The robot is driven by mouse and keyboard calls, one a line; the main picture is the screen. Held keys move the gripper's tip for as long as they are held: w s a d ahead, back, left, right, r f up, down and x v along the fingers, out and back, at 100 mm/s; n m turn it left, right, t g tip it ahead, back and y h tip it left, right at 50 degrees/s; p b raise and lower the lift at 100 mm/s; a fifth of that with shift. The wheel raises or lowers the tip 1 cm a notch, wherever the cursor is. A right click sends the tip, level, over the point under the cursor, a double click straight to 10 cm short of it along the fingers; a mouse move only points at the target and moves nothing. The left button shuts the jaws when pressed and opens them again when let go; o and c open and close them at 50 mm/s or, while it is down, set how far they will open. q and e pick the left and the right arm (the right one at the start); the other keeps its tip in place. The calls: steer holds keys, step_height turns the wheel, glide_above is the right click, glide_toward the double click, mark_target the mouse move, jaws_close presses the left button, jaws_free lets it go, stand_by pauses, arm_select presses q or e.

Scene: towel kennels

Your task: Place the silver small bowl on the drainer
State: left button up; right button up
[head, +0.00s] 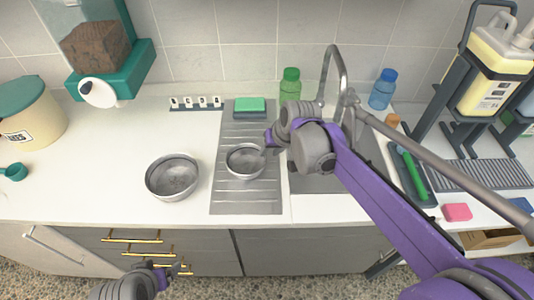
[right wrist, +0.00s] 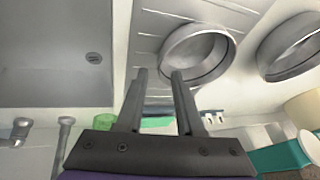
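The silver small bowl (head: 245,174) sits upright on the ribbed metal drainer (head: 246,200), left of the sink. In the right wrist view the small bowl (right wrist: 192,76) lies just beyond my fingertips, on the drainer (right wrist: 155,30). My right gripper (head: 267,151) is beside the bowl's right rim; its fingers (right wrist: 158,73) are apart with nothing between them. I cannot tell whether a finger touches the rim. My left gripper (head: 172,268) is low at the bottom edge, in front of the drawers, and its fingers are too small to read.
A larger silver bowl (head: 172,181) stands on the counter left of the drainer. A green sponge (head: 249,104) lies at the drainer's back. A green bottle (head: 290,86) and the faucet (head: 332,70) stand behind. The sink (head: 330,182) is right. The front-left counter is clear.

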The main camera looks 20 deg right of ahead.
steer(key=v, duration=0.7)
steer(key=s+f+h, duration=0.1)
steer(key=s+f, duration=0.4)
steer(key=s, duration=0.4)
steer(key=s+f+n+p, duration=0.1)
steer(key=s+f, duration=0.5)
steer(key=s, duration=0.4)
steer(key=shift+n+t+h, duration=0.3)
steer(key=shift+t+h, duration=0.1)
steer(key=shift+s+d, duration=0.1)
steer(key=shift+s, duration=0.1)
